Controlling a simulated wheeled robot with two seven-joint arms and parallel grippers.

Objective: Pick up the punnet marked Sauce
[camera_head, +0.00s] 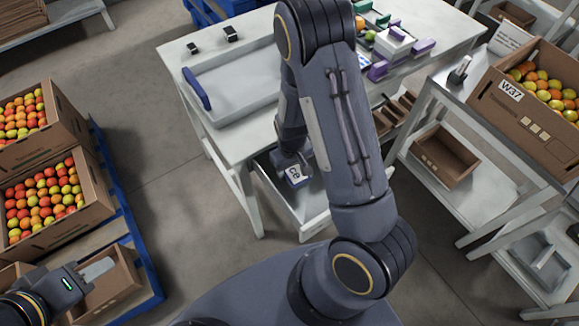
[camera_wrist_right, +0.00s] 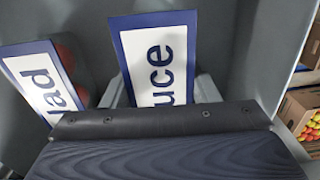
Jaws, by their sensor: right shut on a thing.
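In the right wrist view, a white label with a blue border ends in "uce" (camera_wrist_right: 158,60); this is the punnet marked Sauce. My right gripper (camera_head: 303,160) is low in an open drawer (camera_head: 311,211) of the white table and is shut on this punnet. A label (camera_head: 295,175) beside my gripper in the head view is only partly readable. My left gripper (camera_head: 97,271) is at the lower left, far from the drawer; its opening is unclear.
The drawer walls enclose my right gripper closely. A white tray (camera_head: 235,105) lies on the table (camera_head: 185,60) above. A shelf unit with a W37 crate (camera_head: 530,118) stands at right.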

